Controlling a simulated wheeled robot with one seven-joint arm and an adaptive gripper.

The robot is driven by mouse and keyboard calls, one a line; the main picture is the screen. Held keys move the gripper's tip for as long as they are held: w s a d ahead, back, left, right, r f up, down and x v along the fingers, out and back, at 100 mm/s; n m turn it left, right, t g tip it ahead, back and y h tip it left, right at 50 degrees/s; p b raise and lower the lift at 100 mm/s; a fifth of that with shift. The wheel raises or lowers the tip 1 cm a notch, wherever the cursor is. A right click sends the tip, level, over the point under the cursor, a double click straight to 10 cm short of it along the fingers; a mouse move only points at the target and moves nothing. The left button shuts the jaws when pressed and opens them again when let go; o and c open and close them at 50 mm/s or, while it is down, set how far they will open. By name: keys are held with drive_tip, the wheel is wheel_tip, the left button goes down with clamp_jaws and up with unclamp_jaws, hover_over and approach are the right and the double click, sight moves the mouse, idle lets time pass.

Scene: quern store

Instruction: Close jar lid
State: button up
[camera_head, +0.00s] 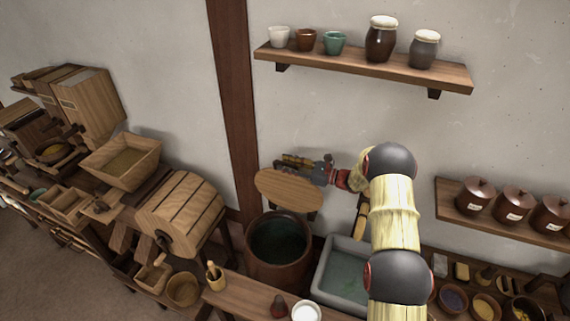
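A large brown jar (250,262) stands on the floor side of the wall, its round mouth open and its inside dark green. A flat oval wooden lid (288,188) is above and behind the jar's mouth, apart from the rim, near the wall. My gripper (287,161) is at the lid's upper back edge, pointing left. The fingers are small and partly overlap the lid, so I cannot tell whether they are open or shut, or whether they touch it.
A grey basin (325,284) stands right of the jar, partly behind my arm. A wooden barrel (180,214) is to the left. A bench with a white cup (306,311) is in front. A wall shelf (360,68) with cups and jars is above.

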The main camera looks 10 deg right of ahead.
drive_tip(key=shift+w+a, duration=0.2)
drive_tip(key=shift+a, duration=0.15)
drive_tip(key=shift+c, duration=0.4)
drive_tip(key=c, duration=0.7)
clamp_jaws()
